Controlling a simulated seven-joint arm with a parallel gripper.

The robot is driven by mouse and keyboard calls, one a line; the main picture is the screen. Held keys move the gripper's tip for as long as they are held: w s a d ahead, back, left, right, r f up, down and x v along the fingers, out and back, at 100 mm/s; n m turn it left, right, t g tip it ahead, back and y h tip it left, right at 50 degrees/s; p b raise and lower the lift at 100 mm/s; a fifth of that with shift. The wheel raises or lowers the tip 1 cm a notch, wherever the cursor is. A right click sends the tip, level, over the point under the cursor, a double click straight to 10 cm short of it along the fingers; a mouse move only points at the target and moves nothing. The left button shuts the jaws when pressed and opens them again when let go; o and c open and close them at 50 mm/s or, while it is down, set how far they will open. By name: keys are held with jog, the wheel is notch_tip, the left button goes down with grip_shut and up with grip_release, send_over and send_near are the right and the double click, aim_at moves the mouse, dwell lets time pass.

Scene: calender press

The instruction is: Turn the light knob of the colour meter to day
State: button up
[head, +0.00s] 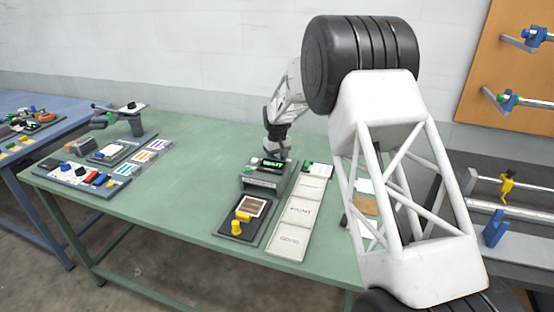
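The colour meter (265,183) stands on the green table, a dark grey device with a lit green display (273,164) whose text is too small to read surely. A brown patterned sample (252,207) lies on its front plate. A yellow knob-like part (237,226) sits at the front left of that plate. I cannot tell surely which part is the light knob, or its setting. My gripper (276,152) points down just behind and above the display, apart from the yellow part. Its fingers are small and dark, so their opening is unclear.
A pale tray with labelled compartments (290,239) lies right of the meter. A grey board with coloured pieces (90,175) and a stand (130,118) are at the left. The table (190,190) between is clear. My arm hides the table's right part.

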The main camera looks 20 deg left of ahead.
dwell(0.4)
jog(key=o, duration=0.9)
jog(key=shift+r, duration=0.1)
jog(key=shift+r, duration=3.85)
